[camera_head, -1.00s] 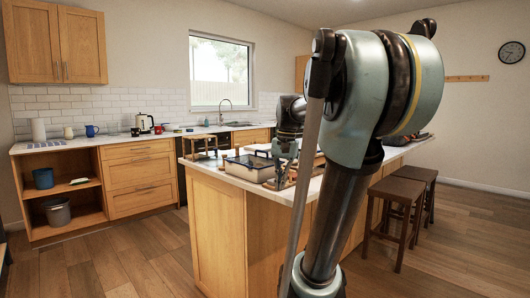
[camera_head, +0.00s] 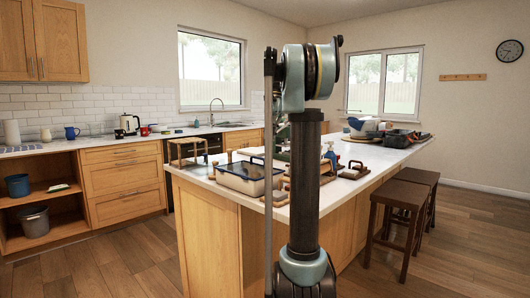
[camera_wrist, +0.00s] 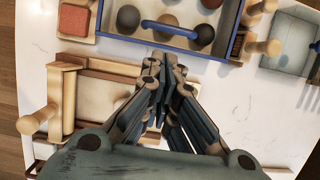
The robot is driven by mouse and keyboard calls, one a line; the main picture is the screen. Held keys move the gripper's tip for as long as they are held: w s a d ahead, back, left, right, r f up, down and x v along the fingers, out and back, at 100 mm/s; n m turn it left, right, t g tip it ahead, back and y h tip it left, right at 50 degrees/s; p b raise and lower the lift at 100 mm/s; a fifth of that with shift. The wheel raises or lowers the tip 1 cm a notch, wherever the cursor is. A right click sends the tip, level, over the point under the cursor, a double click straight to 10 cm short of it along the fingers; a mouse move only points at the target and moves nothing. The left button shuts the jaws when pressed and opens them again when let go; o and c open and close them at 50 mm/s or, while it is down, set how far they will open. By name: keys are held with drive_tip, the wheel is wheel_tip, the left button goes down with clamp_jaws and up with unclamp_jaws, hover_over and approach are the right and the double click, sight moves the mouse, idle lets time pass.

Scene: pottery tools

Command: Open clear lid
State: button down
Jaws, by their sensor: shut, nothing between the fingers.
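A clear box with a blue rim (camera_wrist: 213,58) is at the top of the wrist view, with several dark and pale balls inside. A blue bar handle (camera_wrist: 170,28) crosses above the balls. The clear lid itself is hard to make out there. In the head view, a clear box with a dark rim (camera_head: 247,185) stands on the near end of the island. My gripper (camera_wrist: 164,66) is shut and empty, its tips just below the box's near edge in the wrist view. I cannot tell its height. In the head view my arm hides the fingertips.
A wooden frame (camera_wrist: 92,95) lies beside the fingers, and a reddish block (camera_wrist: 74,18) lies top left. Wooden-handled tools (camera_wrist: 266,47) and another clear container (camera_wrist: 288,45) are right. White counter (camera_wrist: 235,85) is bare between. Stools (camera_head: 403,212) stand along the island.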

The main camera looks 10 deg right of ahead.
drive_tip(key=x, duration=0.9)
drive_tip(key=shift+a+f, duration=0.15)
drive_tip(key=shift+f, duration=0.15)
drive_tip(key=shift+r, duration=0.15)
